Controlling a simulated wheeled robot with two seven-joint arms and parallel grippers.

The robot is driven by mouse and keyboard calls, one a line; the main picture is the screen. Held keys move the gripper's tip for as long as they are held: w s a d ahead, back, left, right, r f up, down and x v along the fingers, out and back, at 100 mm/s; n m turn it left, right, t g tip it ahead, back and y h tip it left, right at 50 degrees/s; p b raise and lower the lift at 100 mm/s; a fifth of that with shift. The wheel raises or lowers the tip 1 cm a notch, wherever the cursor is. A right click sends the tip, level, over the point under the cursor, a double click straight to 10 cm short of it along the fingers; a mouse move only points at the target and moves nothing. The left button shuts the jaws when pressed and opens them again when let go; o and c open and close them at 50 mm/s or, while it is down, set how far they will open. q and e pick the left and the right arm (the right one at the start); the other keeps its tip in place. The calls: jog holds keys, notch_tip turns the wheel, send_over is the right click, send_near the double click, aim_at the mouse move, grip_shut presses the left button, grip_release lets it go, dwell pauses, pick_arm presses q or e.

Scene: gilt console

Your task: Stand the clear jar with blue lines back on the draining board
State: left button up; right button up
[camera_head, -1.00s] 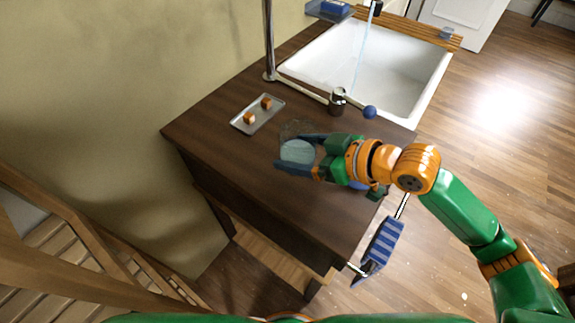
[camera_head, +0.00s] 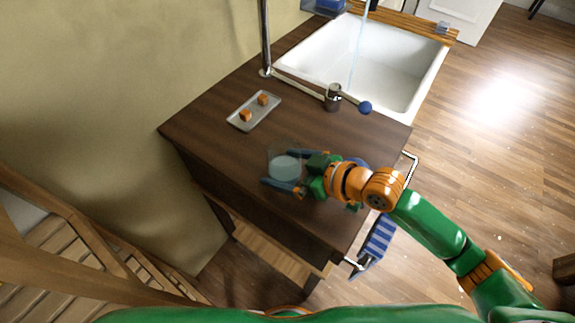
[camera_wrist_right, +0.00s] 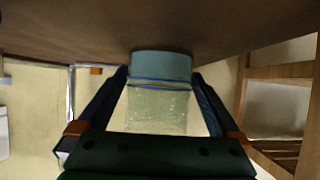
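The clear jar (camera_head: 285,167) is above the near part of the dark wooden top beside the sink, with a pale blue disc showing in it. In the right wrist view the jar (camera_wrist_right: 158,105) has blue lines around it and a solid teal end toward the brown surface. I cannot tell whether it touches that surface. My right gripper (camera_head: 283,169) has one finger on each side of the jar and is shut on it. A slatted wooden board (camera_head: 400,20) lies along the sink's far edge; I cannot tell which surface is the draining board. My left gripper is out of view.
A tray (camera_head: 254,110) with two orange cubes lies farther back. The tap's blue knob (camera_head: 365,108) and the white sink (camera_head: 375,60) are beyond. A blue thing (camera_head: 358,162) is partly hidden behind my right arm. A striped towel (camera_head: 378,240) hangs at the near side.

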jog(key=b+v, duration=0.1)
jog(key=v, duration=1)
jog(key=shift+d, duration=0.25)
jog(key=shift+s+d+r, duration=0.1)
jog(key=shift+s+r, duration=0.15)
jog(key=shift+r, duration=0.05)
jog(key=shift+d, duration=0.1)
